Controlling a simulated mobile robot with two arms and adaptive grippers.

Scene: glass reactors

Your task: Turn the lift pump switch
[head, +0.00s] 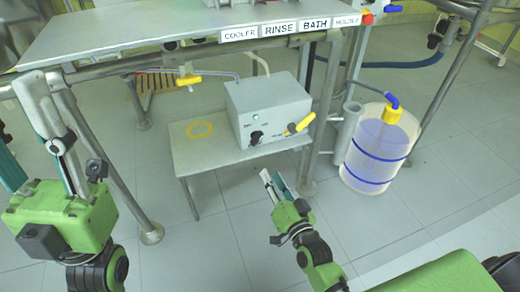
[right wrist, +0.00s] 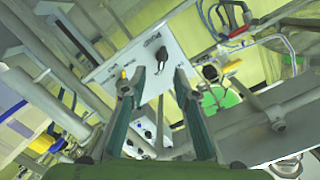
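A grey pump box (head: 270,100) stands on a low grey table (head: 205,155) under the bench. On its front are a black switch knob (head: 256,137), a lit green lamp (head: 256,116) and a yellow-handled valve (head: 301,123). My right gripper (head: 273,180) is below and in front of the box, apart from it, fingers pointing up towards it. In the right wrist view its two fingers (right wrist: 158,76) are spread with nothing between them. The black knob (right wrist: 161,56) shows beyond the fingertips on the light panel. My left gripper (head: 78,160) is at the left, and its finger gap is unclear.
The bench (head: 150,30) with COOLER, RINSE, BATH and HOLDER labels overhangs the box. A metal leg (head: 308,160) stands just right of my right gripper. A clear blue-banded drum (head: 378,155) stands at the right. The floor in front is free.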

